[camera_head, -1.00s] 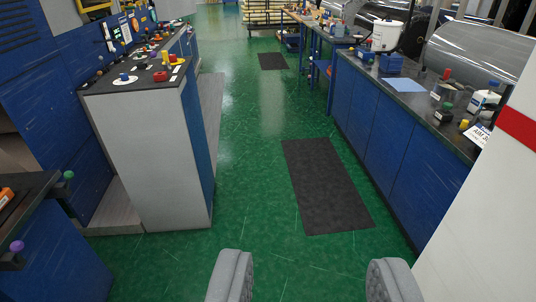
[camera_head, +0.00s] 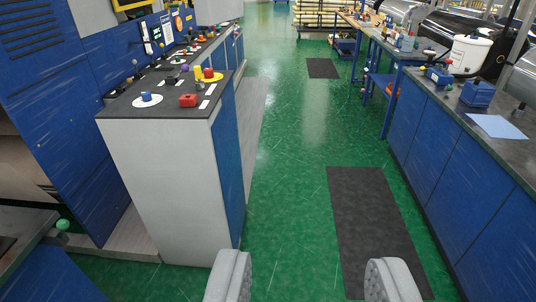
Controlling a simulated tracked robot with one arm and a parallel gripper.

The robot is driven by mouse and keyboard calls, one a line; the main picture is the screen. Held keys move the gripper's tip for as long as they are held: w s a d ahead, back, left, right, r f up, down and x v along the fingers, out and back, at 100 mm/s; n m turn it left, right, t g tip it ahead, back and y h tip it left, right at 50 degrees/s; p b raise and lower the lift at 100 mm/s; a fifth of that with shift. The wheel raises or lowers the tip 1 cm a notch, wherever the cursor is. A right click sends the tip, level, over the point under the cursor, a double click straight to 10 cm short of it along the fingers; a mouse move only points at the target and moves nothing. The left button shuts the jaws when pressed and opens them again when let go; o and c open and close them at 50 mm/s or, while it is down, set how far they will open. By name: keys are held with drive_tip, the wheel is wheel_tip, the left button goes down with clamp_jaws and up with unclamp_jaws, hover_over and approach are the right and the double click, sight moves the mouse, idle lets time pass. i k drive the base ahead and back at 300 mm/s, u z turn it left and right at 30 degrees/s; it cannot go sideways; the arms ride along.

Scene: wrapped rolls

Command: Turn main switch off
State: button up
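My gripper (camera_head: 308,268) is open and empty. Its two grey padded fingers stand wide apart at the bottom, over green floor. A console (camera_head: 165,190) with a pale end panel and dark top stands ahead to the left, apart from my gripper. Small white labels lie beside some controls. I cannot tell which control, if any, is the main switch; the labels are too small to read.
Blue cabinets (camera_head: 455,190) with a dark worktop run along the right, carrying a white bucket (camera_head: 470,55) and a blue box (camera_head: 478,93). A dark mat (camera_head: 375,230) lies on the green floor (camera_head: 290,170). The aisle between is clear. A lower bench (camera_head: 40,260) stands at the near left.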

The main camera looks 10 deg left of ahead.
sight(209, 72)
drive_tip(key=u, duration=0.25)
drive_tip(key=i, duration=1.8)
drive_tip(key=z, duration=0.25)
drive_tip(key=i, duration=1.15)
drive_tip(key=u, duration=0.65)
drive_tip(key=i, duration=0.5)
drive_tip(key=u, duration=0.55)
